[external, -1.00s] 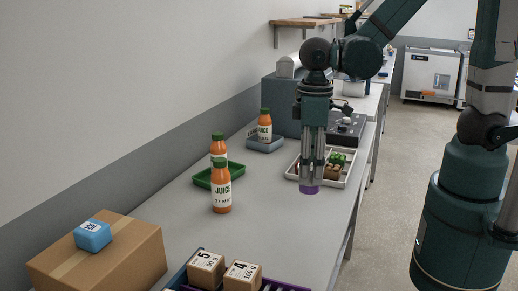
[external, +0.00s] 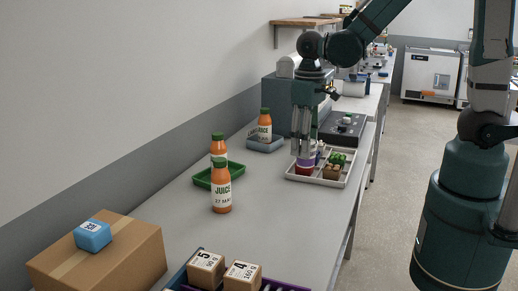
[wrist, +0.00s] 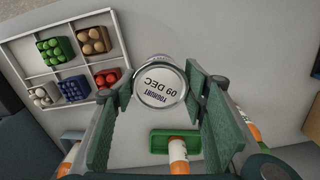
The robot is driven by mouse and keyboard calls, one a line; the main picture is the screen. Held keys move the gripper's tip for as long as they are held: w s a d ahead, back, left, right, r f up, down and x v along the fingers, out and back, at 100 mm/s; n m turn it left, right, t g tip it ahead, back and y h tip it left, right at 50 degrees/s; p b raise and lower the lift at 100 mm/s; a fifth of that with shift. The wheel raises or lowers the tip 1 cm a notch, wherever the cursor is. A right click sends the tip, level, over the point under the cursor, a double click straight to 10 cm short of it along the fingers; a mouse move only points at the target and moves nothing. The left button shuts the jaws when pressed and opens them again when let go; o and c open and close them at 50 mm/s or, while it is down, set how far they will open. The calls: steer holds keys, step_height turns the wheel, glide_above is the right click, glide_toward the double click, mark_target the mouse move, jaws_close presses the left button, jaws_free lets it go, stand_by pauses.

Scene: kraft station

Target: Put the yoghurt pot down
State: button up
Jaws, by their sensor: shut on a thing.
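The yoghurt pot (wrist: 159,95) shows its pale round lid, marked YOGHURT 09 DEC, between my fingers in the wrist view. In the external view its purple side (external: 306,162) shows at my fingertips, in front of part of the white divided tray (external: 318,183). My gripper (external: 305,152) points down and is shut on the pot. In the wrist view the tray (wrist: 62,25) is at upper left, with small green, brown, white, blue and red egg-box-like items in its compartments. The pot's underside is hidden, so its height is hard to tell.
A green tray (external: 203,182) with orange juice bottles (external: 221,190) nearby is left of the gripper. A cardboard box (external: 110,250) and numbered boxes (external: 206,268) stand in front. The bench middle (external: 270,220) is clear.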

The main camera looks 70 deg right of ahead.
steer(key=s+d+m, duration=0.3)
steer(key=d+m, duration=0.2)
steer(key=d, duration=1.1)
steer(key=s+d+m, duration=0.3)
steer(key=d+m, duration=0.2)
steer(key=d, duration=1.2)
steer(key=shift+s+d+r+p, duration=0.2)
steer(key=shift+s+p, duration=0.05)
steer(key=shift+p, duration=0.1)
steer(key=shift+f, duration=0.1)
steer(key=shift+f, duration=2.85)
steer(key=shift+f, duration=0.1)
steer(key=shift+f, duration=1.95)
steer(key=shift+f+b, duration=0.2)
steer(key=shift+b, duration=0.3)
steer(key=o, duration=0.9)
steer(key=shift+o, duration=0.2)
